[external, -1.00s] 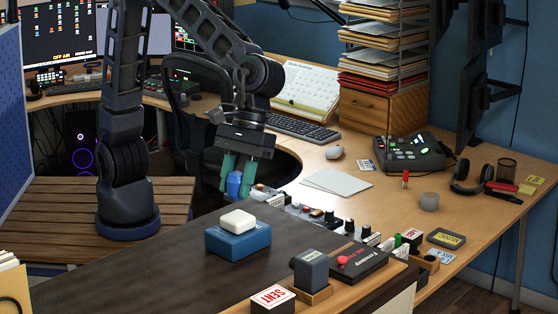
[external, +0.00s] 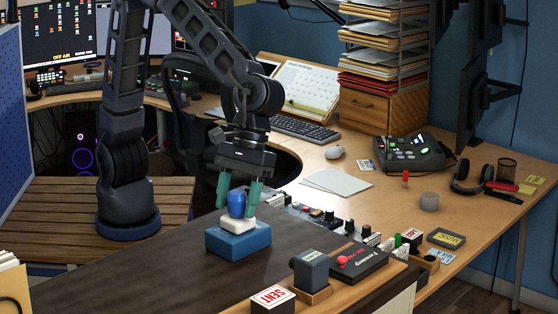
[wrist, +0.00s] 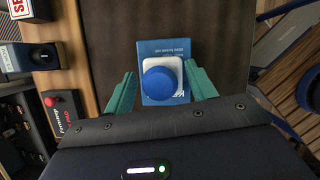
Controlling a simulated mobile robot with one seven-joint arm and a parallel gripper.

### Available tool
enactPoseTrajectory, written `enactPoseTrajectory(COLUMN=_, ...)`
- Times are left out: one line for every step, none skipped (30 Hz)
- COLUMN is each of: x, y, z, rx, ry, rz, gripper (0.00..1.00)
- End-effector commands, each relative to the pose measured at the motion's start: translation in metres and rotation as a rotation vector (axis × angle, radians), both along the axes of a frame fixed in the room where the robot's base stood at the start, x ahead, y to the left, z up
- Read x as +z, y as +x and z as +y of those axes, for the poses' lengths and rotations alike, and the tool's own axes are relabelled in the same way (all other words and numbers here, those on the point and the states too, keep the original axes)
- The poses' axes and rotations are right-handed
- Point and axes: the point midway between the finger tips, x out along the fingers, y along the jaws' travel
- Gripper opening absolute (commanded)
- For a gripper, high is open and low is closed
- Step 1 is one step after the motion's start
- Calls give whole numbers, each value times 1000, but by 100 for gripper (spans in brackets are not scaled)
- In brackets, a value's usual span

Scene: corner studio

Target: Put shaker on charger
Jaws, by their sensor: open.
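The blue shaker (external: 236,204) stands upright on top of the white charger (external: 238,222), which sits on a blue box (external: 237,243) on the dark desk top. In the wrist view the shaker's round blue top (wrist: 159,83) lies over the white charger (wrist: 174,66), whose edges show around it. My gripper (external: 238,196) is above the charger, its two green fingers apart on either side of the shaker. In the wrist view my gripper (wrist: 160,95) shows gaps between both fingers and the shaker.
The dark desk top (external: 150,270) is clear around the box to the left and front. To the right stand a row of small devices and stamps (external: 330,220), a grey device on a wooden stand (external: 312,270) and a SENT block (external: 272,299).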

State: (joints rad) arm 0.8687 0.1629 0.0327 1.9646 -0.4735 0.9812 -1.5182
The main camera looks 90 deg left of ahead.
Motion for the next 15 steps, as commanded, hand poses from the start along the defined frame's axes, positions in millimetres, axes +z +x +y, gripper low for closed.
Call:
enactPoseTrajectory(x=0, y=0, z=0, rx=0, ry=0, rz=0, gripper=56)
enactPoseTrajectory(x=0, y=0, z=0, rx=0, ry=0, rz=0, gripper=56)
enactPoseTrajectory(x=1, y=0, z=0, rx=0, ry=0, rz=0, gripper=56)
enactPoseTrajectory(x=3, y=0, z=0, rx=-1, ry=-1, rz=-1, gripper=56)
enactPoseTrajectory(x=5, y=0, z=0, rx=-1, ry=-1, rz=-1, gripper=56)
enactPoseTrajectory(x=8, y=1, z=1, rx=1, ry=-2, rz=-1, gripper=56)
enactPoseTrajectory(x=11, y=2, z=2, rx=1, ry=-2, rz=-2, gripper=56)
enactPoseTrajectory(x=14, y=3, z=3, rx=1, ry=-3, rz=-3, gripper=56)
enactPoseTrajectory(x=20, y=5, z=5, rx=0, ry=-3, rz=-2, gripper=56)
enactPoseTrajectory(x=25, y=6, z=7, rx=1, ry=-2, rz=-3, gripper=56)
enactPoseTrajectory(x=30, y=7, z=9, rx=1, ry=-2, rz=-3, gripper=56)
enactPoseTrajectory(x=37, y=9, z=11, rx=1, ry=-2, rz=-3, gripper=56)
enactPoseTrajectory(x=42, y=11, z=13, rx=2, ry=-2, rz=-3, gripper=56)
enactPoseTrajectory(x=48, y=12, z=15, rx=2, ry=-4, rz=-3, gripper=56)
enactPoseTrajectory(x=55, y=13, z=17, rx=2, ry=-3, rz=-2, gripper=56)
